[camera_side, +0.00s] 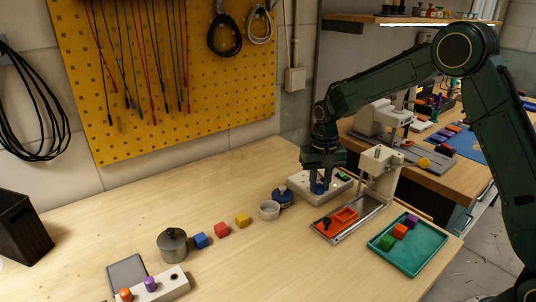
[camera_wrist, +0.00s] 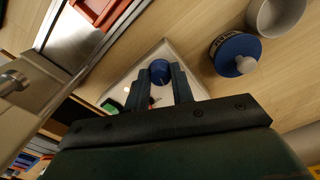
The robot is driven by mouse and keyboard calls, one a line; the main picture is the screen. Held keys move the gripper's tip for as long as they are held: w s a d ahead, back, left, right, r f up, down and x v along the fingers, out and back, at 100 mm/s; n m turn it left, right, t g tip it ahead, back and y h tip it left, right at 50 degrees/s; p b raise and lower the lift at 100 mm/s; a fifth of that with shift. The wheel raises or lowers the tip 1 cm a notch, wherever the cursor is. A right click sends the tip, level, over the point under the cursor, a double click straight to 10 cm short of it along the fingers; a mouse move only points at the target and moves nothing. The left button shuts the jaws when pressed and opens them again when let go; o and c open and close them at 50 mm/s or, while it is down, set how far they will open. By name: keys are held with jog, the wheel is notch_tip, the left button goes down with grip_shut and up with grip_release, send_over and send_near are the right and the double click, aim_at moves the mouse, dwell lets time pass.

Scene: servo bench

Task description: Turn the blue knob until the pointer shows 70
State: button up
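The blue knob (camera_wrist: 159,72) sits on a pale instrument box (camera_side: 301,186). In the wrist view it shows between the fingertips of my gripper (camera_wrist: 160,77), one finger on each side. In the side view my gripper (camera_side: 320,180) points down over the box, with a bit of the blue knob (camera_side: 319,188) at its tips. The knob fills most of the gap, but I cannot tell whether the fingers press on it. A green patch (camera_side: 343,176) is on the box's right part. The pointer and scale are too small or hidden to read.
A blue-based item with a pale top (camera_side: 283,196) and a white cup (camera_side: 269,210) stand close left of the box. A teal tray (camera_side: 384,259) holds cubes.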

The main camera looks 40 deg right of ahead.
jog(key=shift+c, duration=1.2)
jog(key=shift+n, duration=0.5)
jog(key=n, duration=0.4)
jog(key=shift+n, duration=0.3)
jog(key=n, duration=0.3)
jog(key=shift+d+n, duration=0.1)
jog(key=shift+n, duration=1.9)
jog(key=o, duration=1)
